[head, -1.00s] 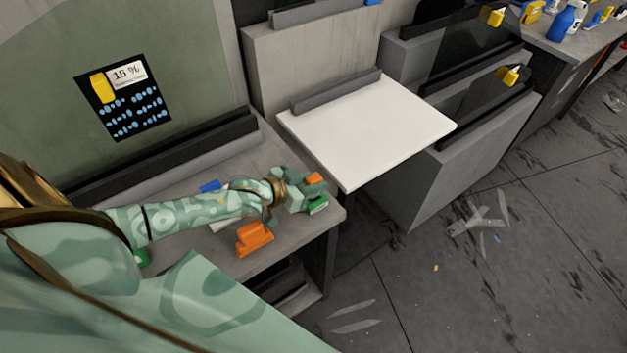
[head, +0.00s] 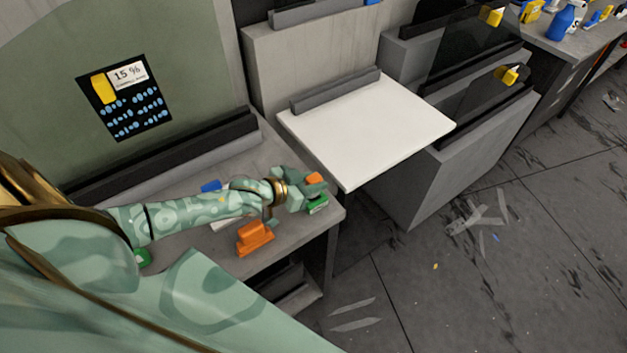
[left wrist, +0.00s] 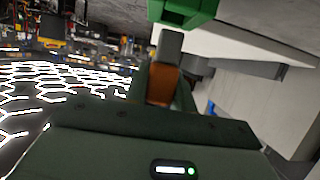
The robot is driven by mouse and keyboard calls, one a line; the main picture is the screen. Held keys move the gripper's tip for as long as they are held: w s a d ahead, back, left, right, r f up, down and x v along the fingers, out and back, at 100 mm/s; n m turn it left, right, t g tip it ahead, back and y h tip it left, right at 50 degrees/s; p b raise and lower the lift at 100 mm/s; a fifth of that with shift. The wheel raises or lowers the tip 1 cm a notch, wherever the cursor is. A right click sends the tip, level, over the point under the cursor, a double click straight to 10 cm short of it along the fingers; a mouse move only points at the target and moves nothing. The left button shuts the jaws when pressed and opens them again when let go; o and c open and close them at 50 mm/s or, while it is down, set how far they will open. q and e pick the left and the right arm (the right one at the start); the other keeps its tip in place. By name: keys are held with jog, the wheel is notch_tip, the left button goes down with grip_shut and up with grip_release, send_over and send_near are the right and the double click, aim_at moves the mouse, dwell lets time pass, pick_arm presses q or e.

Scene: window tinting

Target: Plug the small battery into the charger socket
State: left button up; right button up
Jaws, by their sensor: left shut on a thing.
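My left gripper (head: 308,186) is low over the right end of the grey workbench. It is shut on a small orange block with a grey end, which I take to be the small battery (head: 315,179). In the left wrist view the orange block (left wrist: 162,85) shows between the fingers, its grey end pointing at a green block (left wrist: 190,10). This green block (head: 318,204), possibly the charger, is just by the fingertips in the head view. My right gripper is not in view.
A larger orange block (head: 255,238) sits at the bench's (head: 190,262) front edge, below my forearm. A blue piece (head: 210,186) lies behind the arm. A wall display (head: 125,97) reads 15 %. Scraps litter the floor.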

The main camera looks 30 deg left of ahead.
aim_at(313, 196)
pick_arm(q)
jog(key=shift+f+b, duration=1.25)
jog(key=shift+f, duration=0.65)
jog(key=shift+s+d+f, duration=0.15)
jog(key=shift+s+f, duration=0.15)
jog(key=shift+f, duration=0.1)
jog(key=shift+w+r+p, duration=0.25)
jog(key=shift+r+p, duration=1.35)
jog(key=shift+r, duration=0.1)
jog(key=shift+r+p, duration=0.1)
jog(key=shift+p, duration=0.45)
dwell(0.5)
jog(key=shift+f+b, duration=0.95)
jog(key=shift+f, duration=0.45)
jog(key=shift+s+f, duration=0.15)
jog(key=shift+f, duration=0.15)
